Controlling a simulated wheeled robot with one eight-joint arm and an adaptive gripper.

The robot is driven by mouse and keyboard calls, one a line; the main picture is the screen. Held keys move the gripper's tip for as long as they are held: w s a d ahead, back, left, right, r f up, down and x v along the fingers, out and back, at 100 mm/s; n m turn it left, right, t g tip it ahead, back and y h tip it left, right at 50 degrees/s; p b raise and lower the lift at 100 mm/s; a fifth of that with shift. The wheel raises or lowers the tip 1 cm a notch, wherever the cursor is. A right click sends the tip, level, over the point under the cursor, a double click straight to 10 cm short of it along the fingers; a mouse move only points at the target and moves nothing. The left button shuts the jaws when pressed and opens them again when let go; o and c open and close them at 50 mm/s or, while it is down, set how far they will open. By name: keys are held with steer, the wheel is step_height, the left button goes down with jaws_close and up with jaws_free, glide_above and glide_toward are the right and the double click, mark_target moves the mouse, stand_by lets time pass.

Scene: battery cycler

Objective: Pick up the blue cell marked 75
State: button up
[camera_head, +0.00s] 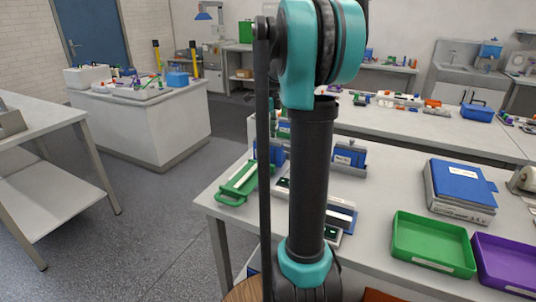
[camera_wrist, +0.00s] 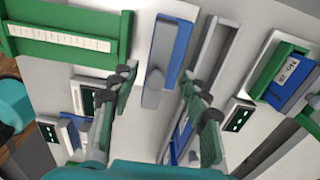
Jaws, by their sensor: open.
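My gripper (camera_wrist: 158,80) shows in the wrist view with its green-padded fingers spread apart and nothing held between them. Beyond the fingertips is an upright blue piece (camera_wrist: 182,52) beside a grey bar with a rounded end (camera_wrist: 153,88). Whether this blue piece is the cell marked 75 I cannot tell, as no such number is readable. Another blue block with a white label (camera_wrist: 290,78) sits in a green holder at the right; its label looks like "No. 28". In the head view, blue labelled blocks (camera_head: 350,155) stand on the bench; my arm hides part of this area.
A green tray with a white strip (camera_head: 240,180) lies left of my arm. Small dark displays (camera_wrist: 240,116) flank the fingers. A green bin (camera_head: 432,243), a purple bin (camera_head: 506,262) and a blue-topped box (camera_head: 460,185) stand at the right. Bare bench (camera_head: 385,185) lies between.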

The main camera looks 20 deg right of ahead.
mark_target(268, 146)
steer(key=f, duration=0.5)
steer(key=shift+s+a, duration=0.1)
steer(key=shift+a, duration=0.1)
steer(key=shift+c, duration=0.4)
steer(key=shift+r, duration=0.1)
jaws_close()
